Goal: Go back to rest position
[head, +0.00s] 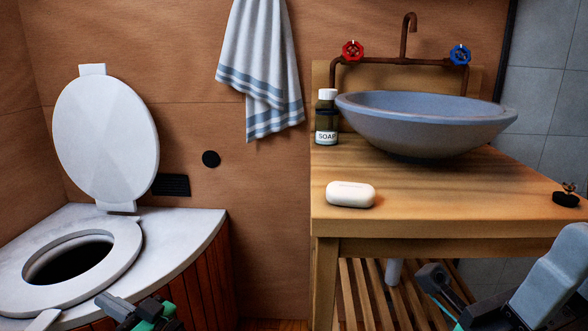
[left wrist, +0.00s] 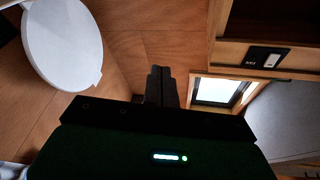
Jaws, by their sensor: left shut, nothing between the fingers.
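My left gripper (head: 140,312) is low at the bottom left of the head view, in front of the toilet bench. In the left wrist view its dark fingers (left wrist: 160,86) are together with nothing between them. My right gripper (head: 440,285) shows only in part at the lower right, in front of the wooden counter; its jaws cannot be made out. The white toilet lid (head: 107,137) stands raised against the wall, and it also shows in the left wrist view (left wrist: 62,42). The toilet seat (head: 125,245) lies flat around the dark opening.
The wooden counter (head: 440,200) holds a blue-grey basin (head: 425,120), a soap bottle (head: 326,120), a white soap bar (head: 350,194) and a small dark item (head: 566,197). A striped towel (head: 262,65) hangs on the wall. A gap separates bench and counter.

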